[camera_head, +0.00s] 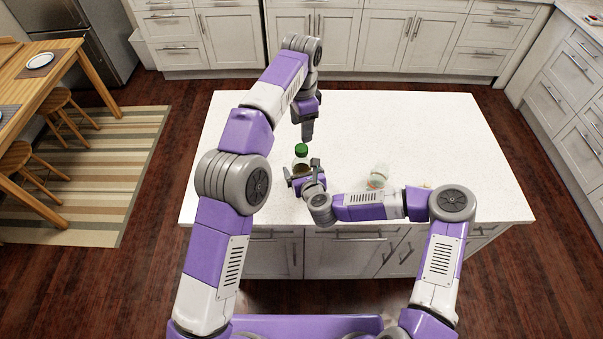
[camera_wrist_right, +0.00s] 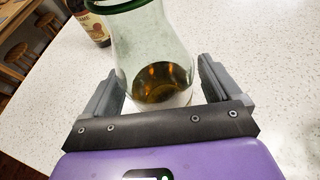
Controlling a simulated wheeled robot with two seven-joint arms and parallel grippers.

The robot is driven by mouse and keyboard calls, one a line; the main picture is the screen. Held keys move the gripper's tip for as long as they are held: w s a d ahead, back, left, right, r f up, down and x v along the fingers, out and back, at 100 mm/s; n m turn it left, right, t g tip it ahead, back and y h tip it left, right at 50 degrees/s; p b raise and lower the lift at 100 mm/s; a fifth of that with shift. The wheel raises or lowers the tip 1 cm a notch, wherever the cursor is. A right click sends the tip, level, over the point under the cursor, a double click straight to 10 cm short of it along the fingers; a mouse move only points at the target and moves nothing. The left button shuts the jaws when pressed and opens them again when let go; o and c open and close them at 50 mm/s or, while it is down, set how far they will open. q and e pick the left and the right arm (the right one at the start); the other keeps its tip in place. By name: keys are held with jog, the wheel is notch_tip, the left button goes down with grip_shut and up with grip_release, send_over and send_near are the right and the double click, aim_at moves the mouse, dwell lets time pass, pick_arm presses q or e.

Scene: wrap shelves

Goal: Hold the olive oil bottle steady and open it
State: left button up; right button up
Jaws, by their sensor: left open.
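The olive oil bottle (camera_head: 300,152) is clear glass with a green cap and stands upright near the counter's middle. In the right wrist view the bottle (camera_wrist_right: 156,50) shows amber liquid low inside; its top is cut off. My right gripper (camera_head: 301,168) is around its lower body, with one finger on each side. In the wrist view the right gripper (camera_wrist_right: 157,80) shows a narrow gap between the glass and its right finger. My left gripper (camera_head: 307,130) is open and empty, pointing down just above and behind the green cap.
The white counter (camera_head: 430,125) has much free room at the right and back. A pale glass container (camera_head: 378,176) stands to the right, behind my right forearm. A dark labelled bottle (camera_wrist_right: 90,24) shows in the wrist view beyond the olive oil bottle.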

aim_at(301, 148)
grip_shut()
pick_arm(q)
jog(key=m, duration=1.1)
jog(key=shift+m, duration=0.4)
jog(key=m, duration=1)
jog(key=shift+m, duration=0.3)
jog(key=shift+f, duration=4)
